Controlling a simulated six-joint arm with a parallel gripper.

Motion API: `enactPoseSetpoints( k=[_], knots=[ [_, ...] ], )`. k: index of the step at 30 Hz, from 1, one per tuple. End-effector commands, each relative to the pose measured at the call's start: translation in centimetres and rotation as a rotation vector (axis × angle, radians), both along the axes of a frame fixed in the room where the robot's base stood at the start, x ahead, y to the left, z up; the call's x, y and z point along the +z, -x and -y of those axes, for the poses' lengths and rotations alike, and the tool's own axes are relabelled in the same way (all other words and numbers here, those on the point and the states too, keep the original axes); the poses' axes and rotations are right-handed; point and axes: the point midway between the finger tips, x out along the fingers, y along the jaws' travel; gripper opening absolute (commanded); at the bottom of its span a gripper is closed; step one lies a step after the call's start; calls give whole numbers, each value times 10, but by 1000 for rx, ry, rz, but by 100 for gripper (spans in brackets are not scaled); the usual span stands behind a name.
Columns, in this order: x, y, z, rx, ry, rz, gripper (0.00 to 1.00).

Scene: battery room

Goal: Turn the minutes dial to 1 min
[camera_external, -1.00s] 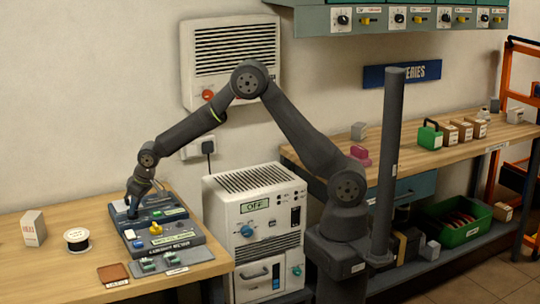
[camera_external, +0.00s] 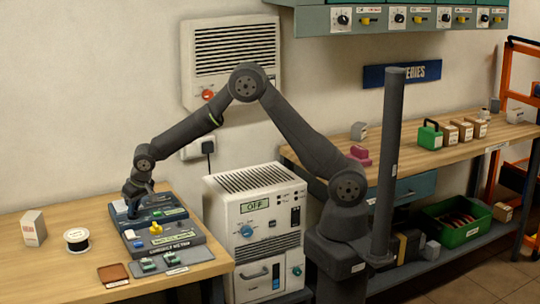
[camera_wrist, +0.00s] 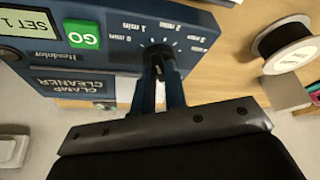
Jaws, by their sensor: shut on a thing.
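The minutes dial (camera_wrist: 158,66) is a small dark knob on the blue clamp cleaner (camera_wrist: 85,45). Its scale, upside down in the wrist view, runs from 0 min through 1 min to higher minute marks. My gripper (camera_wrist: 160,72) is shut on the dial, with one blue finger on each side of it. The fingers hide much of the knob, and I cannot clearly tell where its pointer stands. The cleaner's display (camera_wrist: 28,24) appears to read "SET 1". In the external view my gripper (camera_external: 134,208) is at the back unit on the left bench, hiding the dial.
A green GO button (camera_wrist: 83,34) sits beside the dial. A wire spool (camera_external: 77,240) and a white box (camera_external: 33,228) stand left of the devices. A grey device with a yellow knob (camera_external: 156,229) is in front. The bench's front left is mostly bare.

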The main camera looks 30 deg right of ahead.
Motion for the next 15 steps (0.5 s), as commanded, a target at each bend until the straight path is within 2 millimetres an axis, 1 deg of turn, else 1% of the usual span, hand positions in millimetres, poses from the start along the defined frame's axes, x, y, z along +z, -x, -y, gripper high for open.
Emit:
enactPoseSetpoints(
  k=[1,2,3,5,15],
  knots=[
    [-1,1,0,0,1,-2,0],
    [-1,1,0,1,1,-2,14],
    [-1,1,0,1,1,-2,22],
    [-1,1,0,1,1,-2,33],
    [2,1,0,1,0,0,34]
  ],
)
